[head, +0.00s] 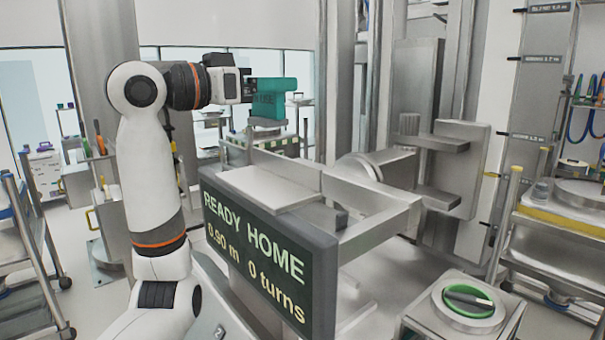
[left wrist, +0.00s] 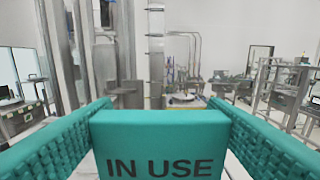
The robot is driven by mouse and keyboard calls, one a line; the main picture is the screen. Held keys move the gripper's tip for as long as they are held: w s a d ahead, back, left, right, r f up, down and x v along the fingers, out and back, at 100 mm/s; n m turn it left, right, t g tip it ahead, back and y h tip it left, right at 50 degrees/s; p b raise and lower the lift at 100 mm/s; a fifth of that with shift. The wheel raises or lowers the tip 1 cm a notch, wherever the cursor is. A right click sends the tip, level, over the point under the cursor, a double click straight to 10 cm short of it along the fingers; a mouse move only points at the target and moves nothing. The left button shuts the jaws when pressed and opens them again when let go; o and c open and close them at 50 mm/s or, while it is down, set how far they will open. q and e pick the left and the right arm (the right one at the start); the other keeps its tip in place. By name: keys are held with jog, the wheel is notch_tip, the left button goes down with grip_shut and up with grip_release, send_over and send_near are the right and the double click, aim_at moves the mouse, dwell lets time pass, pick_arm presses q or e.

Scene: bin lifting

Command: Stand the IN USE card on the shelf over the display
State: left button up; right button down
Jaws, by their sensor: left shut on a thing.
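The teal IN USE card (left wrist: 160,145) is held between the two teal ribbed fingers of my left gripper (head: 272,88), and its dark lettering faces the wrist camera. The display (head: 255,252) is a dark panel reading "READY HOME 0.90 m 0 turns". My right gripper is out of view.
A metal frame (head: 375,232) extends behind and right of the display. A stand with a green ring (head: 468,318) is at lower right. A steel column with brackets (head: 412,100) rises behind. Trolleys stand at both sides. Open air lies between the card and the shelf.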

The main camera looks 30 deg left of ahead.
aim_at(263, 115)
pick_arm(q)
jog(key=shift+s+a+f, duration=0.1)
jog(key=shift+s+f, duration=0.1)
jog(key=f, duration=0.1)
jog(key=s+f, duration=0.1)
jog(key=f, duration=0.1)
jog(key=s+f, duration=0.1)
jog(key=shift+a+f+p, duration=0.15)
jog(key=shift+a+p, duration=0.2)
jog(key=shift+p, duration=0.05)
jog(key=f, duration=0.4)
jog(key=shift+w+d+p, duration=0.1)
jog(key=shift+w+p, duration=0.25)
jog(key=shift+f, duration=0.45)
jog(key=o, duration=1)
jog(key=shift+s, duration=0.1)
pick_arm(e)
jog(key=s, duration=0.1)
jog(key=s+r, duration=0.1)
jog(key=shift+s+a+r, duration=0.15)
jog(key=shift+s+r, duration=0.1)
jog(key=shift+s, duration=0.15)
